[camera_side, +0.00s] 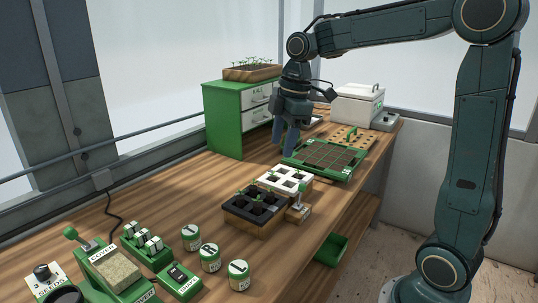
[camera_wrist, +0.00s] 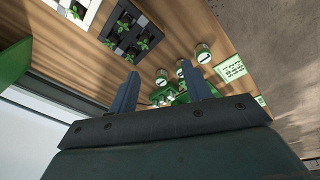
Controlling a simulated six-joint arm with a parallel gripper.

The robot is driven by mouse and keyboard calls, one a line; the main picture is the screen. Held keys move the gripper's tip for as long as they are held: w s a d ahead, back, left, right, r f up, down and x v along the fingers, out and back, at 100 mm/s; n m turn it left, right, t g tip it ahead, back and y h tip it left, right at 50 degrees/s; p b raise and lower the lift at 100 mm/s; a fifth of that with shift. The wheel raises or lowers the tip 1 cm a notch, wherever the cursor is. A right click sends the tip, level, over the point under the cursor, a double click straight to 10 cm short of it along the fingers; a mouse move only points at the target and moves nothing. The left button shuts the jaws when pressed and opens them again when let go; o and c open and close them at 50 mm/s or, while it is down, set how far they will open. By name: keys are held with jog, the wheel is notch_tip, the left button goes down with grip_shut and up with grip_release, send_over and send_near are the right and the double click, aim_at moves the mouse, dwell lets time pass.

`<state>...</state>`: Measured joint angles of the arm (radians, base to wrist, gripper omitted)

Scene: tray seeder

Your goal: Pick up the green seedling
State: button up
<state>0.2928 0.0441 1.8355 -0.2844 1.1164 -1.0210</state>
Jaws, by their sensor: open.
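Several green seedlings (camera_side: 254,197) stand in the cells of a black tray (camera_side: 240,217) on the table. They also show in the wrist view, with one seedling (camera_wrist: 143,43) near the tray's edge. A white tray (camera_side: 284,180) just behind it has dark cells and a little green at its edges. My gripper (camera_side: 284,150) is open and empty, pointing down, well above the table and behind the white tray. In the wrist view its two fingers (camera_wrist: 162,70) are apart with nothing between them. I cannot tell which seedling is meant.
A green gridded tray (camera_side: 325,158) lies behind and right of the white tray. A green drawer cabinet (camera_side: 224,121) with a planter (camera_side: 251,73) on top stands at the back. Labelled pots (camera_side: 210,258) and green devices (camera_side: 180,282) fill the front. Bare wood lies left of the trays.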

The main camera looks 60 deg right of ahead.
jog(key=w+d+f+n+g, duration=0.1)
jog(key=w+d+f+n, duration=0.4)
jog(key=w+d+f, duration=0.1)
jog(key=shift+w+d+f+n+g+y, duration=0.2)
jog(key=shift+w+d+n+g+y, duration=0.15)
jog(key=shift+w+d, duration=0.55)
jog(key=shift+s+d, duration=0.15)
jog(key=shift+s, duration=0.05)
send_over(270, 193)
jog(key=f, duration=0.7)
jog(key=shift+s+d, duration=0.15)
jog(key=shift+d, duration=0.2)
jog(key=shift+a+f, duration=0.1)
jog(key=shift+f, duration=0.65)
jog(key=shift+a+f, duration=0.15)
jog(key=shift+f, duration=2.45)
jog(key=shift+c, duration=0.4)
jog(key=c, duration=1)
